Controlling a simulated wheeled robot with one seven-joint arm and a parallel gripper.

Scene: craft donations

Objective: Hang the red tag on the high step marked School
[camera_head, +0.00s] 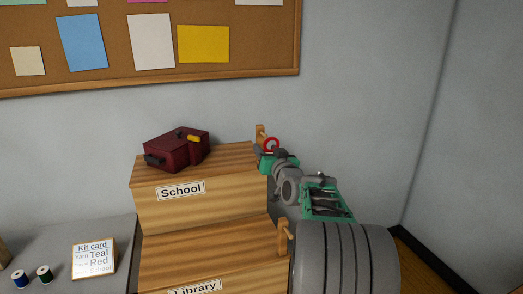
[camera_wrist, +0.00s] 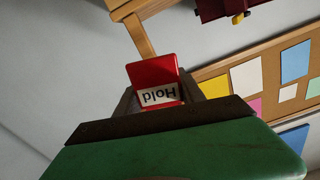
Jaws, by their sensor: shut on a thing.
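The red tag (camera_wrist: 152,72) is between the fingers of my gripper (camera_wrist: 158,100). Its white label reads "Hold" and appears upside down in the wrist view. In the head view a red ring of the tag (camera_head: 272,144) shows at the tip of my gripper (camera_head: 268,156), which is shut on it. The high step (camera_head: 225,158) carries the label "School" (camera_head: 181,190). A wooden peg (camera_head: 260,133) stands at its right edge, just left of the tag; it also shows in the wrist view (camera_wrist: 142,36), directly beyond the tag. I cannot tell whether tag and peg touch.
A dark red box (camera_head: 176,150) with a yellow part sits on the high step. The lower step (camera_head: 205,255), marked "Library", has its own peg (camera_head: 284,238) near my arm. A kit card (camera_head: 94,259) and two thread spools stand at left. A pinboard (camera_head: 110,75) hangs behind.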

